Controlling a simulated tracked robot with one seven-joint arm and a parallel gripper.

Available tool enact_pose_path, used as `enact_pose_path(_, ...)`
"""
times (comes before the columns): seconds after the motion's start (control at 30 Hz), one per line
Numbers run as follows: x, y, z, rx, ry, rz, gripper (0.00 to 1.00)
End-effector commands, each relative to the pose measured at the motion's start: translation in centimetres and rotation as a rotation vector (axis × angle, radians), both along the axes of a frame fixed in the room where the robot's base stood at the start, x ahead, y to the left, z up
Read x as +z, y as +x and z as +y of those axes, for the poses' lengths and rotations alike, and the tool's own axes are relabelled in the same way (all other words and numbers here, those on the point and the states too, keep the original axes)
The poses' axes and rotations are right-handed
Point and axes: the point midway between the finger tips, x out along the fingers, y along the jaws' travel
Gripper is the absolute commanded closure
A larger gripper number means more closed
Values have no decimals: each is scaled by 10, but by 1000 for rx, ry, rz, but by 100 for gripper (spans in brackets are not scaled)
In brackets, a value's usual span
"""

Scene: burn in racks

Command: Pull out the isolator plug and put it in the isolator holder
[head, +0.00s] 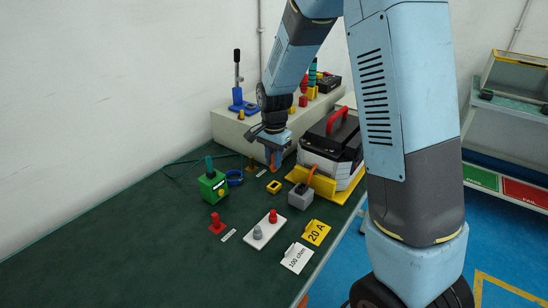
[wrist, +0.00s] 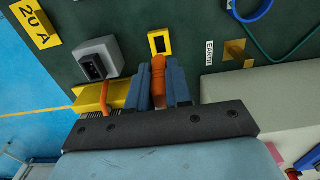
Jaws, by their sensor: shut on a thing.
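My gripper (wrist: 160,84) is shut on an orange plug (wrist: 159,72), probably the isolator plug, between its two blue fingers. In the head view my gripper (head: 274,158) holds it above the green bench top. A small yellow holder with a dark slot (wrist: 160,42), probably the isolator holder, lies just beyond the plug's end in the wrist view. In the head view this yellow holder (head: 273,186) sits below my gripper, with a gap between.
A black and white unit with a red handle (head: 332,146) stands on a yellow base to the right. A green box (head: 213,186), blue ring (head: 234,178) and white plate with two posts (head: 265,230) lie nearby. A pale raised block (head: 225,124) stands behind.

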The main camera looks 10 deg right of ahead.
Motion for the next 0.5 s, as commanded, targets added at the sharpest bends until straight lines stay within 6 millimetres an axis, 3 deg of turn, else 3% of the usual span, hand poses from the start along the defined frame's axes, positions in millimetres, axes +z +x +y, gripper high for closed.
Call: enact_pose_path(0.5,-40,-1,2,6,0,1,100)
